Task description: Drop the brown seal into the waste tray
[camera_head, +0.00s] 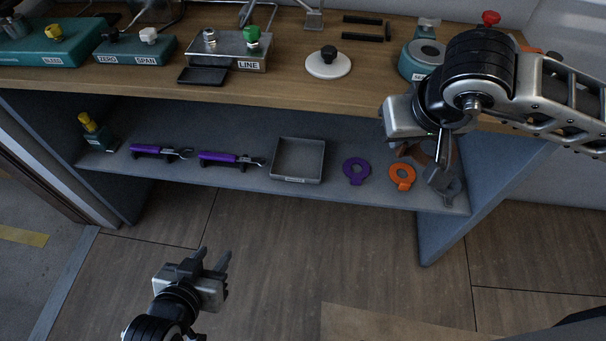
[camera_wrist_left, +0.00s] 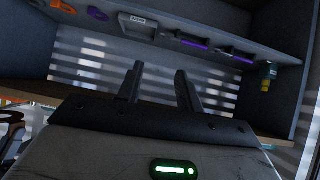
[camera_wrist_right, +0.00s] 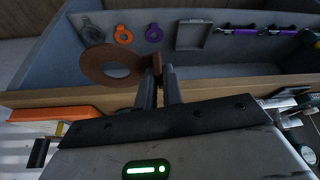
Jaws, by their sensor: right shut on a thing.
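My right gripper (camera_head: 441,165) is shut on the brown seal, in front of the shelf's right end. The seal (camera_wrist_right: 92,64) is a flat brown ring seen at the fingertips in the right wrist view. In the head view the gripper mostly hides it. A shallow grey square tray (camera_head: 298,160) with a small label I cannot read lies on the lower shelf, left of the seal; it also shows in the right wrist view (camera_wrist_right: 193,35). My left gripper (camera_head: 215,262) is open and empty, low in front of the shelf; its spread fingers show in the left wrist view (camera_wrist_left: 160,88).
On the lower shelf (camera_head: 235,178) lie a purple ring (camera_head: 356,171), an orange ring (camera_head: 402,176), a grey ring and two purple-handled tools (camera_head: 231,158). A yellow-topped valve (camera_head: 96,130) stands at its left. The wooden bench above holds several valve blocks and a small black tray (camera_head: 203,75).

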